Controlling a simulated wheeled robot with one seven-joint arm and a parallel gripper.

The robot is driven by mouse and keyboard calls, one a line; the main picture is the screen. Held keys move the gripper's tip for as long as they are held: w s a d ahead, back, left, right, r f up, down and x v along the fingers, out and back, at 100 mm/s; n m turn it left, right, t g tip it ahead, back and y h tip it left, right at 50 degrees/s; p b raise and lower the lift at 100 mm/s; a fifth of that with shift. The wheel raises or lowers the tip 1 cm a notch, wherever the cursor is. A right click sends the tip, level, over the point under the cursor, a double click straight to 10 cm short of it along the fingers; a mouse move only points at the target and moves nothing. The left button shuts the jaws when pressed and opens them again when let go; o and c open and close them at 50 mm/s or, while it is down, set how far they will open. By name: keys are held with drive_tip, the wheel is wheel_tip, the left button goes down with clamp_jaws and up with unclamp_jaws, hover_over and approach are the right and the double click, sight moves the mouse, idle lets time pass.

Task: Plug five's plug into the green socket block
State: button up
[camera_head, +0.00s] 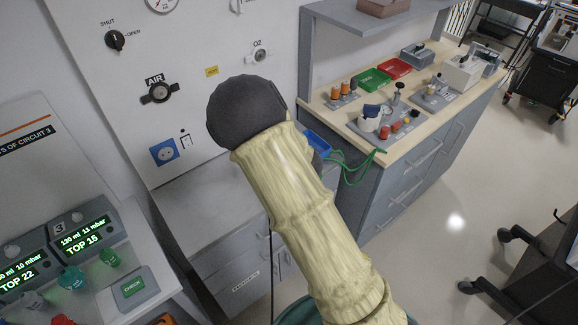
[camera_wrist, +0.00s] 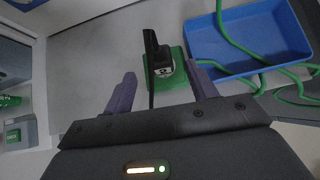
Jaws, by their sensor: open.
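In the wrist view, a green block (camera_wrist: 178,80) sits on a grey surface beside a blue tray. A black plug (camera_wrist: 152,45) with a pale round label stands over the green block and hides part of it. A dark cable runs from the plug toward my gripper. I cannot tell whether the plug is fully seated. My gripper (camera_wrist: 161,69) is open, with one purple finger on each side of the plug and block. The right finger overlaps the block's edge in the picture; contact is unclear. In the head view my arm hides the gripper, plug and block.
The blue tray (camera_wrist: 235,38) with green tubing (camera_wrist: 235,45) lies close to the right finger; the tray also shows in the head view (camera_head: 318,144). A wooden-topped counter (camera_head: 410,139) with several items stands right. A wall panel (camera_head: 215,45) and ventilator units (camera_head: 85,240) stand left.

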drive_tip(key=v, duration=1.2)
drive_tip(key=shift+s+b, duration=0.15)
drive_tip(key=shift+b, duration=0.3)
drive_tip(key=s+d+m+g+h, duration=0.15)
drive_tip(key=d+m, duration=0.35)
drive_tip(key=m, duration=0.6)
drive_tip(key=s+d+m+t+h, duration=0.1)
drive_tip(key=s+d+m+h, duration=0.3)
drive_tip(key=m, duration=0.8)
drive_tip(key=s+m+g, duration=0.2)
drive_tip(key=s+m, duration=0.2)
drive_tip(key=m, duration=0.5)
drive_tip(key=s+d+r+m+g, duration=0.1)
drive_tip(key=s+m+g, duration=0.2)
drive_tip(key=m, duration=0.7)
drive_tip(key=s, duration=0.2)
drive_tip(key=shift+s+d+y, duration=0.3)
drive_tip(key=shift+y, duration=0.05)
drive_tip(key=shift+c, duration=0.5)
